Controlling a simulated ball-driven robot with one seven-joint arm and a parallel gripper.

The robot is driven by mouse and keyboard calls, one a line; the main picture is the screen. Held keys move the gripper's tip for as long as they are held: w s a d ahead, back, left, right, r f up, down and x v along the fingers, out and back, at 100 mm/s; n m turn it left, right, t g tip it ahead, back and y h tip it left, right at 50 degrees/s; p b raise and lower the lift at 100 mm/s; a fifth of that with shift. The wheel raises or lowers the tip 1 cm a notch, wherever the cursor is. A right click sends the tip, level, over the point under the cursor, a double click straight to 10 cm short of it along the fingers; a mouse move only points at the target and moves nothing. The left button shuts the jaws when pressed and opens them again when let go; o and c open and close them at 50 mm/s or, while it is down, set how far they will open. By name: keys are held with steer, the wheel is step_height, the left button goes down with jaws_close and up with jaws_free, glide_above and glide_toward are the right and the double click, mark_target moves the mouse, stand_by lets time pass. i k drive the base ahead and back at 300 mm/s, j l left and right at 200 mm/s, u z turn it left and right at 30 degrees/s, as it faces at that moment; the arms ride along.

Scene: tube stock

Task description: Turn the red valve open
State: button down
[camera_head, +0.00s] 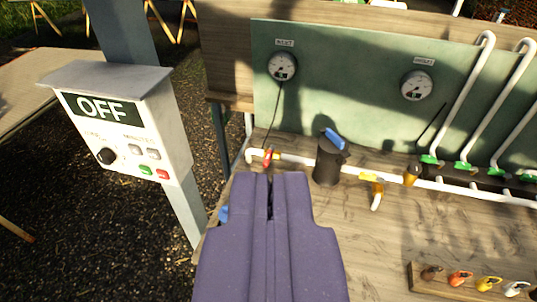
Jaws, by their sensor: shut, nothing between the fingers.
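The red valve (268,157) is a small red handle on the white pipe, near the pipe's left end, on the wooden bench. My gripper (271,178) is purple and points away from the camera, with its fingers together and nothing between them. Its tips appear just below the red valve in the picture. I cannot tell the gap in depth or whether they touch. The lower part of the valve is close to the fingertips.
A control box (124,122) reading OFF stands on a post at left. A black canister (329,160) with a blue top and a yellow valve (373,187) lie right of the red valve. Gauges (283,67) hang on the green panel (345,95). A rack (470,285) of coloured pieces sits front right.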

mark_target(269, 155)
steer(key=i+l, duration=0.1)
steer(key=i, duration=0.65)
steer(key=i+u, duration=0.1)
steer(key=i, duration=0.7)
